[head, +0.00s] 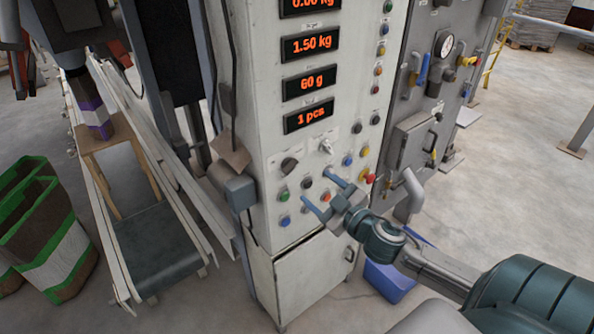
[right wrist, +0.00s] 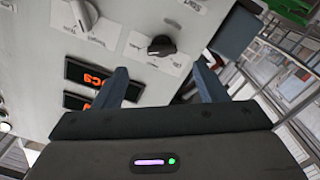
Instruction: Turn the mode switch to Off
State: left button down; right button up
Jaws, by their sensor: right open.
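The control panel (head: 256,85) is a tall pale cabinet. A black rotary knob (head: 289,165) sits left of centre below the displays; it also shows in the right wrist view (right wrist: 160,45), with white labels around it. A smaller silver switch (head: 326,146) sits to its right. The labels are too small to tell which is the mode switch. My right gripper (head: 315,184) is open and empty, its two blue fingers pointing at the panel just below and right of the black knob. In the right wrist view the black knob appears beyond the gap between the fingertips (right wrist: 160,67), apart from them.
Coloured push buttons surround the fingers, with a red mushroom button (head: 369,178) to the right. A grey box (head: 240,191) juts from the panel's left edge. A conveyor (head: 154,250) and green-white-brown bags (head: 50,235) stand left. A blue bin (head: 388,283) is under my right arm.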

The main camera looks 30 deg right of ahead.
aim_at(290, 166)
jog(key=shift+w+a+r+p, duration=0.15)
jog(key=shift+w+p, duration=0.3)
jog(key=shift+w, duration=0.95)
jog(key=shift+w+a+f+p, duration=0.15)
jog(key=shift+w+p, duration=0.25)
jog(key=shift+w, duration=1)
jog(key=shift+w+a+r+p, duration=0.1)
jog(key=shift+w+a+p, duration=0.25)
jog(key=shift+w, duration=1.05)
jog(key=shift+d, duration=0.15)
jog(key=c, duration=1)
